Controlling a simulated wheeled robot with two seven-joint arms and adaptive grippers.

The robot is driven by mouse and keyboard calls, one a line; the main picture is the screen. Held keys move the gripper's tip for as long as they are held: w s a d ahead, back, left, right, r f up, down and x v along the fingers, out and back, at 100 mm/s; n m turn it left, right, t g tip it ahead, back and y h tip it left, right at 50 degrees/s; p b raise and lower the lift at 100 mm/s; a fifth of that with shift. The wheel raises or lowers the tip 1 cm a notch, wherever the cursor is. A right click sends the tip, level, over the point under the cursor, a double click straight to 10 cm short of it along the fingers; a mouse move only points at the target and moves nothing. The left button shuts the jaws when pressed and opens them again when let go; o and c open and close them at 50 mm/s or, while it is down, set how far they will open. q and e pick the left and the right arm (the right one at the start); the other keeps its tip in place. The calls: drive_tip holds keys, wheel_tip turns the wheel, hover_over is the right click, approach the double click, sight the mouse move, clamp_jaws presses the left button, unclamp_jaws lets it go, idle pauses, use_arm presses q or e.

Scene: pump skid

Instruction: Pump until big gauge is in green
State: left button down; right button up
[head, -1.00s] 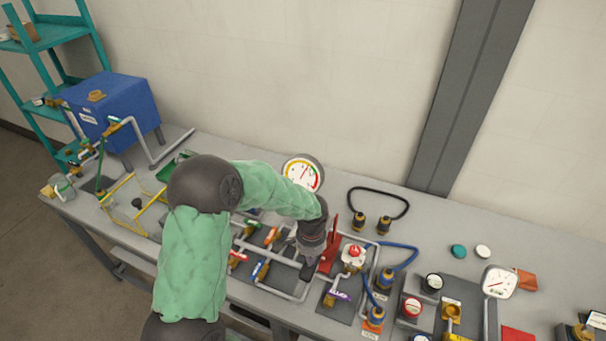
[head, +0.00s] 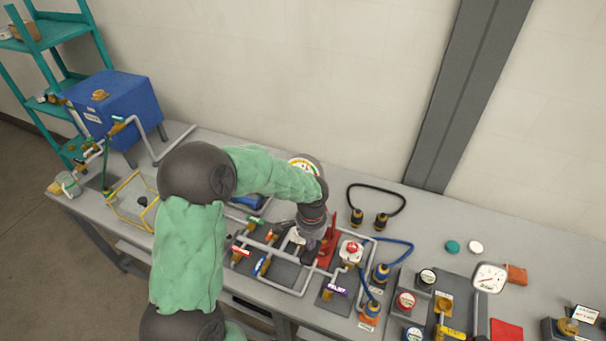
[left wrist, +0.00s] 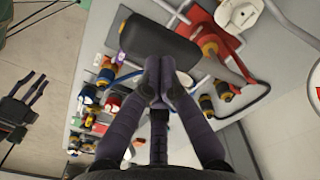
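The big gauge (head: 303,164) is a round white dial with coloured bands at the back of the table. My left wrist covers most of it, so the needle cannot be read. A red upright pump part (head: 331,238) stands just right of my left gripper (head: 306,250); red parts also show in the left wrist view (left wrist: 205,33). In that view, my left gripper (left wrist: 160,85) has its fingers together at the edge of a thick black grip (left wrist: 160,42). The fingertips overlap the grip's edge; I cannot tell if they touch it.
Pipes with coloured valves lie around the gripper. A white unit with a red knob (head: 350,250) and a blue hose (head: 395,244) are to its right. A smaller gauge (head: 489,278) stands farther right. A blue tank (head: 113,103) is at the back left.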

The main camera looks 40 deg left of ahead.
idle(0.4)
use_arm(q)
drive_tip(key=shift+f+b, duration=3.75)
drive_tip(key=shift+f, duration=0.95)
drive_tip(key=shift+r+p, duration=3.4)
drive_tip(key=shift+r, duration=1.3)
drive_tip(key=shift+r, duration=0.15)
drive_tip(key=shift+r+p, duration=1.85)
drive_tip(key=shift+r, duration=0.6)
drive_tip(key=shift+f, duration=0.1)
